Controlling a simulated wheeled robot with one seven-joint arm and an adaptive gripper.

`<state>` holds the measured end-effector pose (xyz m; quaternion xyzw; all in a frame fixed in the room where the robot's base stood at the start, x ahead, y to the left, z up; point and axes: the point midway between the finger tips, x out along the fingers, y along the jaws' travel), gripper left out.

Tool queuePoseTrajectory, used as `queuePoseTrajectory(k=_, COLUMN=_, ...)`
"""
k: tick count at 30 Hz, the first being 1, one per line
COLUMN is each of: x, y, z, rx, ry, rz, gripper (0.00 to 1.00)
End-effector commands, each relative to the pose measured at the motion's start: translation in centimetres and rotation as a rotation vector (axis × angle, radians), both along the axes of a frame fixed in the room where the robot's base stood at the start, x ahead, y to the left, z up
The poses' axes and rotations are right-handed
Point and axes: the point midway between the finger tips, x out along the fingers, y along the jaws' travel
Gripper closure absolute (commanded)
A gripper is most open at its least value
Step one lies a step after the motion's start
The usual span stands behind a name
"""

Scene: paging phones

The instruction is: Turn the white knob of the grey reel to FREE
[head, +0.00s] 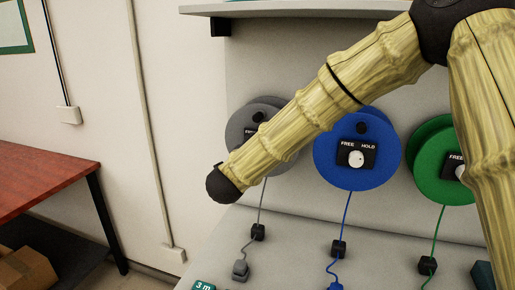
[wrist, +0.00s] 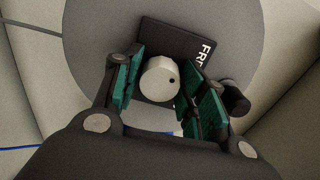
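The grey reel (head: 238,130) hangs on the wall at the left of the row, partly covered by my arm. In the wrist view the reel's grey disc (wrist: 85,35) fills the upper middle. Its white knob (wrist: 158,80) has a dark dot near its right edge and stands in front of a black plate (wrist: 175,38). Part of the word FREE shows on the plate; HOLD is hidden. My gripper (wrist: 162,88) has its green-padded fingers apart, one on each side of the knob; I cannot tell whether they touch it. The head view hides gripper and knob.
A blue reel (head: 330,172) and a green reel (head: 425,185) hang to the right. A shelf (head: 300,8) is above. Cords hang down to small black blocks. A red-topped table (head: 40,180) stands at the left. A black peg (wrist: 235,100) sticks out beside the right finger.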

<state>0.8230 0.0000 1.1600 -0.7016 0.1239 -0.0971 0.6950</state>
Motion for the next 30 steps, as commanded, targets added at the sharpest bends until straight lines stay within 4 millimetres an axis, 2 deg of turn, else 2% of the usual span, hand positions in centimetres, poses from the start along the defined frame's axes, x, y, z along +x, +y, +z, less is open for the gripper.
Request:
queuePoseTrajectory(k=14, x=-0.4, y=0.2, z=0.0, rx=0.001, ry=0.0, rz=0.0, gripper=0.43)
queuePoseTrajectory(k=20, x=-2.9, y=1.0, z=0.2, rx=0.0, ry=0.0, rz=0.002, gripper=0.43)
queuePoseTrajectory(k=30, x=-8.7, y=2.8, z=0.3, rx=0.0, ry=-0.001, rz=0.002, gripper=0.43)
